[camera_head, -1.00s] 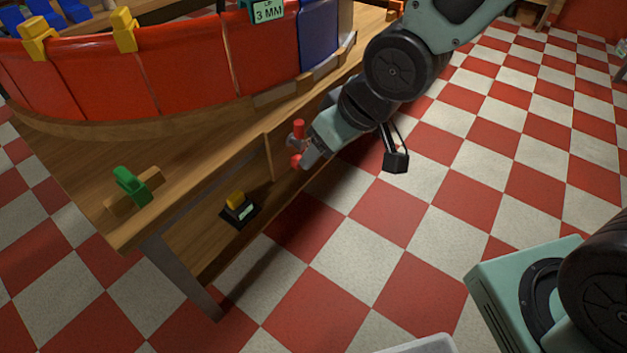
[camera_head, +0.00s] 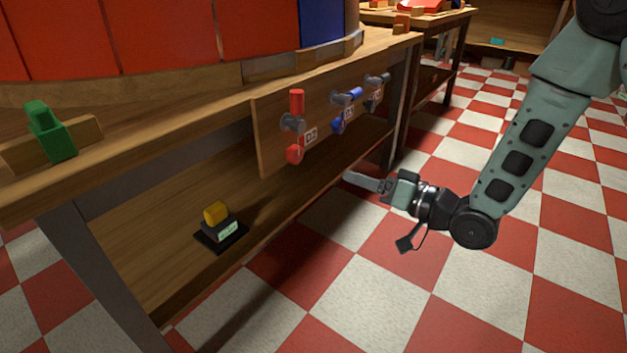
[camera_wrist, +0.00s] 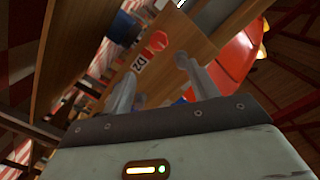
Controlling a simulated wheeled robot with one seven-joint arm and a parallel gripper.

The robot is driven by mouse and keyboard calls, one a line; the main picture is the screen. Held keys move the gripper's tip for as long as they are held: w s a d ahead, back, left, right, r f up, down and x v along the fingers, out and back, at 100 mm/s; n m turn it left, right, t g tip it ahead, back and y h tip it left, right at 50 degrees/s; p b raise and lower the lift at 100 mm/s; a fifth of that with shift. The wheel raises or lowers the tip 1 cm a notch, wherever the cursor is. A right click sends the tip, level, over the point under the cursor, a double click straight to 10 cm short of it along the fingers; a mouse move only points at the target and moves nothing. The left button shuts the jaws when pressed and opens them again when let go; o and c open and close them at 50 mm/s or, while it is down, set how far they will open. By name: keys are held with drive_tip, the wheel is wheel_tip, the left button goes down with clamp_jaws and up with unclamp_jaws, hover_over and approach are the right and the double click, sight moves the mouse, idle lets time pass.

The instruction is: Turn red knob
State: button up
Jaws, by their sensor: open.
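The red knob (camera_head: 295,154) is a round red piece low on a wooden panel (camera_head: 270,135) under the table. Above it, a red handle (camera_head: 297,101) stands upright on a grey fitting, beside a label reading "D2". My gripper (camera_head: 356,181) is to the right of and below the knob, apart from the panel and pointing left. In the wrist view, the fingers of my gripper (camera_wrist: 158,80) are spread and empty. A red octagonal knob face (camera_wrist: 156,41) shows beyond them, near the label, in a tilted view.
Blue-handled (camera_head: 347,97) and dark-handled (camera_head: 377,79) fittings sit further right on the panel. A small yellow-topped block (camera_head: 216,217) stands on the lower shelf. A green piece (camera_head: 49,132) sits on the tabletop. The checkered floor right of the table is open.

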sight(299, 156)
drive_tip(key=b+x, duration=0.6)
drive_tip(key=x, duration=1)
drive_tip(key=shift+w+a, duration=0.1)
drive_tip(key=shift+w, duration=0.35)
drive_tip(key=c, duration=1)
